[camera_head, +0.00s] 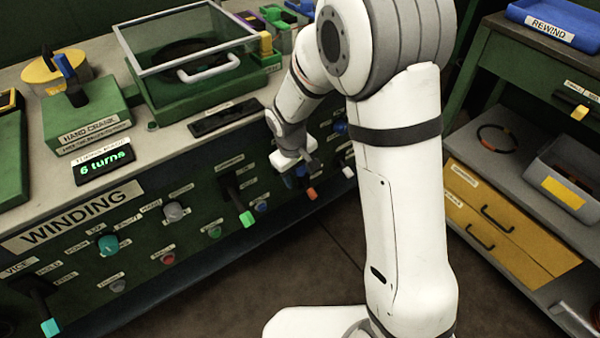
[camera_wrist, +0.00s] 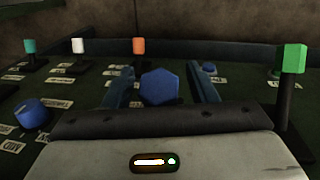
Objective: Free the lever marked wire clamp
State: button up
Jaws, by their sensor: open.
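I cannot read a wire clamp label in either view, so I cannot tell which lever bears it. Among the levers on the green winding panel are a green-tipped one (camera_head: 245,216), an orange-tipped one (camera_head: 312,193) and a white-tipped one (camera_head: 348,172). The wrist view shows green (camera_wrist: 291,58), orange (camera_wrist: 139,47), white (camera_wrist: 78,46) and teal (camera_wrist: 29,47) tips. My gripper (camera_wrist: 164,86) is open, its fingers on either side of a blue hexagonal knob (camera_wrist: 160,87); contact is unclear. In the head view my gripper (camera_head: 301,168) is near the panel, partly hidden.
Another blue knob (camera_wrist: 32,113) is at left in the wrist view. A teal-tipped lever (camera_head: 50,327) is at the panel's lower left. The bench top holds a hand crank (camera_head: 72,85) and a glass-lidded box (camera_head: 190,45). A shelf unit with yellow drawers (camera_head: 505,225) stands right.

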grip_shut()
dwell(0.5)
